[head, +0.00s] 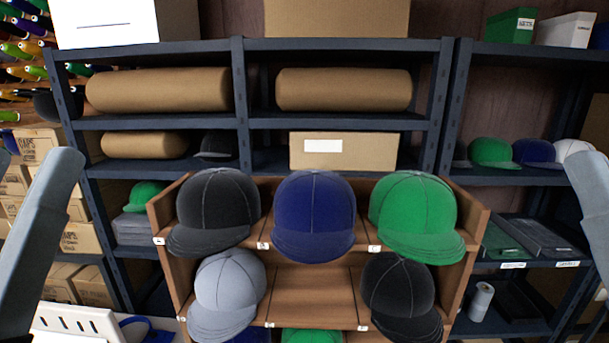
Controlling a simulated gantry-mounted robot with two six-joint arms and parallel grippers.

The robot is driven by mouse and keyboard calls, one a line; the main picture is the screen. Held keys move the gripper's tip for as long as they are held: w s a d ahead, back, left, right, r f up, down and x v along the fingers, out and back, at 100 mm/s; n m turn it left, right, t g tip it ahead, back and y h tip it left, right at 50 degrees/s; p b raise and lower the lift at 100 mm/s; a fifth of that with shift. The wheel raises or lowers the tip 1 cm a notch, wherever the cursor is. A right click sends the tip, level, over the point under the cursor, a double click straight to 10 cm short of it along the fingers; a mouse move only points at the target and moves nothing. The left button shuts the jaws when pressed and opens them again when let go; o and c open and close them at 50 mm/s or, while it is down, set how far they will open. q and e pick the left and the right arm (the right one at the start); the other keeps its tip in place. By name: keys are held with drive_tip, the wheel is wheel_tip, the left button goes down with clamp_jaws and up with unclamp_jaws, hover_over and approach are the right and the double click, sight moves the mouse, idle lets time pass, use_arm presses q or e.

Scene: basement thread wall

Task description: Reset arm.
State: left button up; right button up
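Grey parts of my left arm (42,225) and my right arm (592,195) stand at the left and right edges of the head view. Neither gripper shows, so I cannot see whether they hold anything. Between the arms is a wooden cap rack (315,287). Its top row has a black cap (215,205), a blue cap (314,210) and a green cap (415,212). The row below has a grey cap (228,290) at left and a black cap (400,290) at right, with a bare middle slot. Lower caps are cut off by the frame.
Dark metal shelving (240,100) behind the rack holds brown rolls (160,90) and a cardboard box (343,151). More caps (493,152) sit on the right shelf. A white slotted object (75,322) is at lower left. Thread spools (20,60) hang at upper left.

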use_arm(q)
wheel_tip(320, 180, up, 31)
drive_tip(key=p, duration=2.8)
drive_tip(key=shift+o, duration=0.6)
drive_tip(key=shift+f, duration=0.15)
